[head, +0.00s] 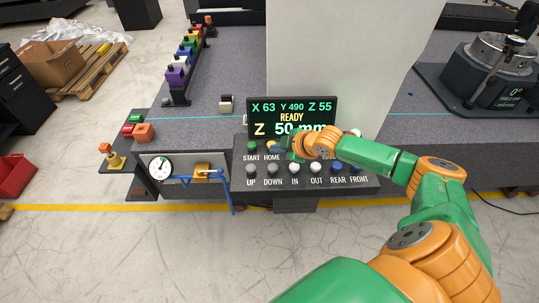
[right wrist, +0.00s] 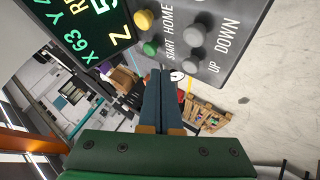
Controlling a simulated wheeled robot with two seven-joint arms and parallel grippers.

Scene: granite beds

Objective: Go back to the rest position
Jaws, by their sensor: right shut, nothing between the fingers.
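My right arm reaches in from the right in the head view. Its gripper (head: 283,143) is over the upper row of the control panel (head: 370,186), close to the yellow HOME button (head: 271,145). I cannot tell if it touches the panel. In the right wrist view the two dark blue fingers (right wrist: 161,72) are together with nothing between them. The green START button (right wrist: 150,48) and yellow HOME button (right wrist: 143,19) show just beyond the tips. The display (head: 291,117) reads READY, with Z 50 mm partly covered by my arm. My left gripper is out of view.
The granite bed (head: 205,130) lies behind the panel, with a tall pale block (head: 340,60) on it. A dial gauge (head: 159,167) and blue bracket (head: 228,187) stand left of the panel. Pallets (head: 98,60) are farther left. The floor in front is clear.

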